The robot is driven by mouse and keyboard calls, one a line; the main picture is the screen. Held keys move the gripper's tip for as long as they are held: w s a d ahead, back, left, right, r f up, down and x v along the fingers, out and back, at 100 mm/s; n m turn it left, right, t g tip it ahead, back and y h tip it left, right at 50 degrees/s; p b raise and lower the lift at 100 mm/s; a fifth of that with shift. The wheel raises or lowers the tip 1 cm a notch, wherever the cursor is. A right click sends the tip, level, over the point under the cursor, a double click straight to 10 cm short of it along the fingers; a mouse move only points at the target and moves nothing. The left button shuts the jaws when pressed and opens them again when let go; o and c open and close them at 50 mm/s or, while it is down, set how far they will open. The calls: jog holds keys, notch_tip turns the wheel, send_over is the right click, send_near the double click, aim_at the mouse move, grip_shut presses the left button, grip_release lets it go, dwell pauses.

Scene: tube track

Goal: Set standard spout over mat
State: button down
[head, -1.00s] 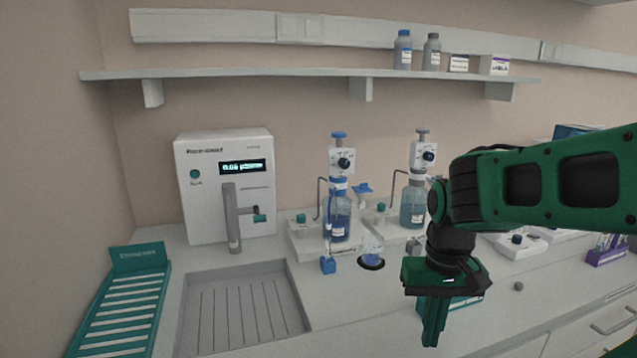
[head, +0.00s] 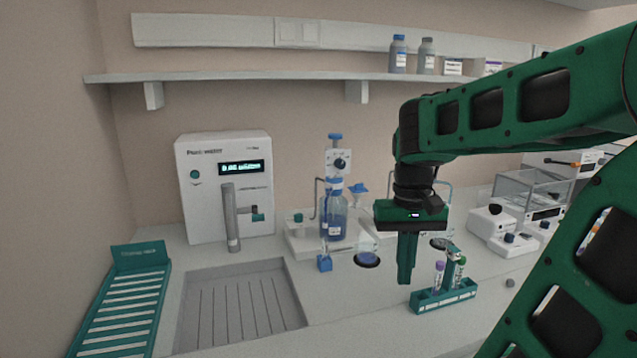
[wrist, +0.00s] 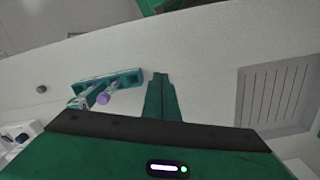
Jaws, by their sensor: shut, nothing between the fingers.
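A bottle-top dispenser (head: 336,213) with blue liquid and a blue knob stands on a white base at the back middle. Its thin bent spout is on its left side. A dark round mat (head: 367,261) lies in front of it, with a clear vessel on it. A second dark mat (head: 438,243) shows partly beside my gripper. I cannot tell which dispenser is the standard one. My gripper (head: 405,279) is shut and empty, pointing down, left of the tube rack.
A teal rack (head: 443,298) with a few tubes is close right of my gripper; it shows in the wrist view (wrist: 108,78) too. A sink (head: 245,305), water unit (head: 225,190) and teal drying rack (head: 122,310) are left.

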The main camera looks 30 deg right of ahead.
jog(key=w+d+r+m+h, duration=0.1)
jog(key=w+d+r, duration=0.2)
jog(key=w+r, duration=0.45)
jog(key=w+d+r+m+h, duration=0.15)
jog(key=w+r, duration=0.35)
jog(key=w, duration=0.6)
jog(key=w+a+r+t+h, duration=0.1)
jog(key=w+a+r, duration=0.9)
jog(key=w+r, duration=0.1)
jog(key=shift+h, duration=0.35)
jog(key=s+x, duration=0.1)
jog(key=x, duration=1.2)
jog(key=shift+s+d+f, duration=0.15)
jog(key=shift+s+f, duration=0.05)
jog(key=shift+s, duration=0.05)
